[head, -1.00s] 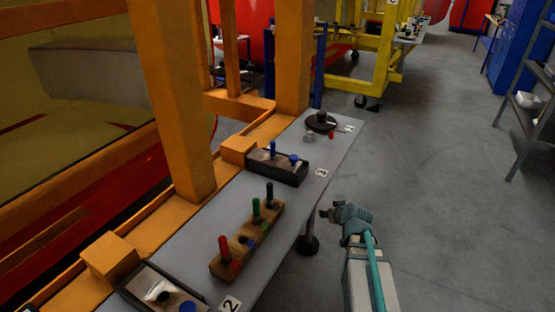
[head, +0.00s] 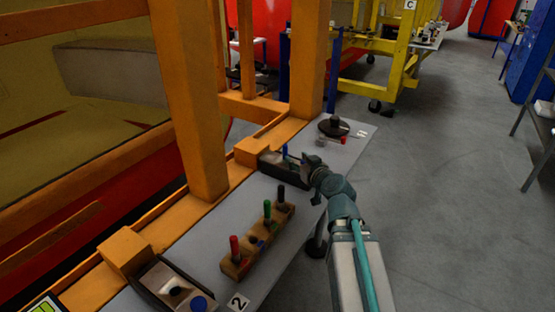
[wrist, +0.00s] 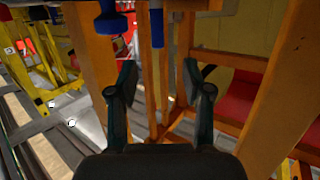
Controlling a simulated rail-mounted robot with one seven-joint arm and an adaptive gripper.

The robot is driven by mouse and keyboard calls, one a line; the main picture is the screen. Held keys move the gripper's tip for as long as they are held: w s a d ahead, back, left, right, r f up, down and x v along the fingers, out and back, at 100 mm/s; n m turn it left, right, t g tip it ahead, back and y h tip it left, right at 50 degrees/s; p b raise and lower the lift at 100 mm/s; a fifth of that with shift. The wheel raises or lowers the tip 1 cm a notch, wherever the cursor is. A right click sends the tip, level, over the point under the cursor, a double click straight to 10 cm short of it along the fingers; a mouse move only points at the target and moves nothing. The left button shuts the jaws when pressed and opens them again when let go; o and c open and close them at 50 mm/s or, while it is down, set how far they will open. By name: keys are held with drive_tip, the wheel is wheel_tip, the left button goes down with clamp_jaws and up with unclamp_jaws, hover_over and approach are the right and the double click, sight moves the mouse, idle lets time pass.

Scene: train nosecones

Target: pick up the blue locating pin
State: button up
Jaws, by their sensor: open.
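The blue locating pin (head: 285,152) stands upright in a dark-rimmed tray (head: 268,169) on the grey shelf in the head view. In the wrist view the blue pin (wrist: 157,24) shows at the top, roughly in line with the gap between the fingers and beyond their tips. My gripper (head: 308,163) is just right of the pin, over the tray's right end. In the wrist view my gripper (wrist: 160,78) is open, with nothing between its fingers. A blue knob (wrist: 110,22) shows left of the pin there; in the head view my gripper hides it.
A wooden block (head: 243,268) holds red, green and black pins nearer on the shelf. Another tray (head: 150,280) with a blue knob is at the front. A dark round part (head: 334,129) lies beyond. Orange posts (head: 190,110) stand left of the shelf; open floor lies right.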

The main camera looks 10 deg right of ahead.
sight(286, 150)
drive_tip(key=p+x, duration=0.3)
drive_tip(key=x, duration=0.7)
drive_tip(key=shift+w+d+p, duration=0.1)
drive_tip(key=shift+w+p, duration=0.25)
drive_tip(key=shift+w, duration=0.05)
drive_tip(key=shift+s, duration=0.1)
clamp_jaws()
